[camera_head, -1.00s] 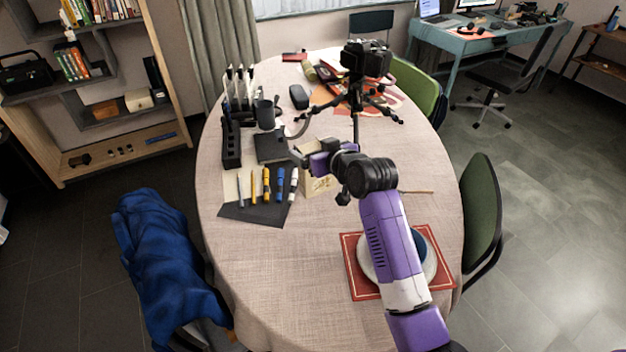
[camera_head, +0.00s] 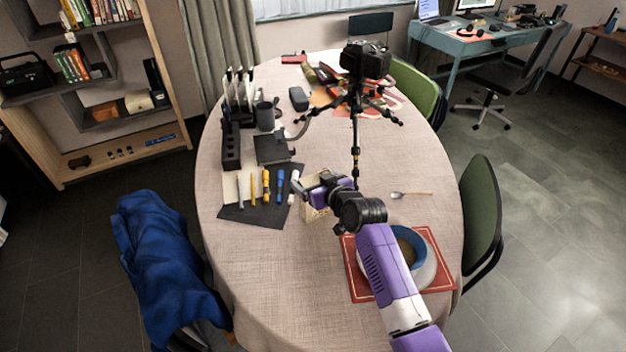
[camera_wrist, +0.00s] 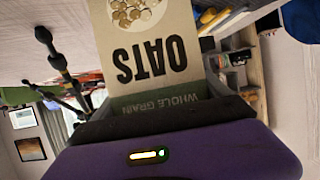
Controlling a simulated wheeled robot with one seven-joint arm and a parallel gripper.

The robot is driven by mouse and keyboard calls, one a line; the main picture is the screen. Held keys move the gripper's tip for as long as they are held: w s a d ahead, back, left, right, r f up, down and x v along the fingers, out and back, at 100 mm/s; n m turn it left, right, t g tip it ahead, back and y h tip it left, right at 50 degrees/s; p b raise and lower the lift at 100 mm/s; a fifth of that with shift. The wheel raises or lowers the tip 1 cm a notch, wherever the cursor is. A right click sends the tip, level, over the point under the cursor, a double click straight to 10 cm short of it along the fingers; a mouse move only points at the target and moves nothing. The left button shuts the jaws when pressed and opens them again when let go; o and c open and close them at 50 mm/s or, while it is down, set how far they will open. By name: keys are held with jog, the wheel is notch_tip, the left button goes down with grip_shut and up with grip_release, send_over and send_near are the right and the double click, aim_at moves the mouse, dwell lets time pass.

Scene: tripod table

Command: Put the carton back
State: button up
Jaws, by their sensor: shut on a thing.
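The carton is a beige box printed "OATS" and "WHOLE GRAIN" in the wrist view (camera_wrist: 155,60), where its lettering appears upside down. In the head view the carton (camera_head: 314,212) is mostly hidden beneath my gripper (camera_head: 318,187), right of the dark mat with pens. My gripper is shut on the carton, with its jaws near the "WHOLE GRAIN" band in the wrist view. I cannot tell whether the carton's base touches the tablecloth.
A camera on a tripod (camera_head: 356,100) stands behind my gripper. A dark pen mat (camera_head: 250,213) lies left, and a black rack (camera_head: 231,146) stands beyond it. A bowl (camera_head: 427,262) on a red mat (camera_head: 359,287) and a spoon (camera_head: 410,194) are right. The front-left tablecloth is clear.

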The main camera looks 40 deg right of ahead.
jog(key=shift+f, duration=0.15)
jog(key=o, duration=1.5)
jog(key=shift+o, duration=0.2)
